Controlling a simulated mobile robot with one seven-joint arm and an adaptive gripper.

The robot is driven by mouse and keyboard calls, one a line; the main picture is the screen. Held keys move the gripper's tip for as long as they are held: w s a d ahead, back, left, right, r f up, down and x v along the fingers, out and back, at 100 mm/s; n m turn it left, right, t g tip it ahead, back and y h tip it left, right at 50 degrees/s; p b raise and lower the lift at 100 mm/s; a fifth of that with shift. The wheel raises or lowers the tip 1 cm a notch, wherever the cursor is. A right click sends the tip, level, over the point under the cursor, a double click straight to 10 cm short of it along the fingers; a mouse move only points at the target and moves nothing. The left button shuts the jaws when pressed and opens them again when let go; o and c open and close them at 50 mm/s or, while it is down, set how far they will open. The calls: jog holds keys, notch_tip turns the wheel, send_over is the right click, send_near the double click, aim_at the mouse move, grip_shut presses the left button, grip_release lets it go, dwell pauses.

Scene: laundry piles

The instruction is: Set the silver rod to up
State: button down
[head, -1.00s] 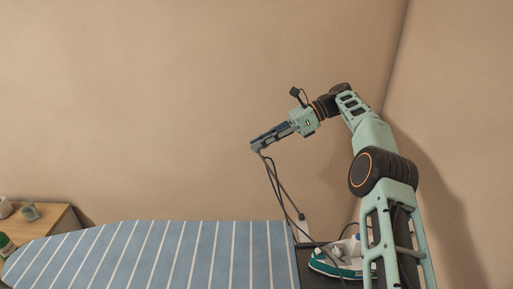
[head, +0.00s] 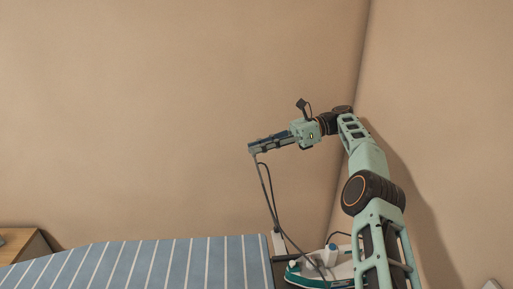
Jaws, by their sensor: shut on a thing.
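The silver rod (head: 265,192) is a thin grey rod that rises from a pale base (head: 279,243) at the right end of the striped ironing board (head: 170,265). It stands steeply, its top leaning slightly left. My gripper (head: 253,149) points left, high above the board's right end, and is shut on the top of the rod. The fingers hide the rod's tip. A dark cord hangs beside the rod from near its top.
A white and teal iron (head: 315,272) sits on the rest at the board's right end, partly behind my arm. A wooden cabinet (head: 25,245) stands at the far left. The walls meet in a corner behind my arm.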

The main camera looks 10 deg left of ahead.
jog(key=shift+f, duration=0.15)
jog(key=c, duration=1.8)
grip_release()
jog(key=shift+s, duration=0.1)
jog(key=shift+c, duration=0.2)
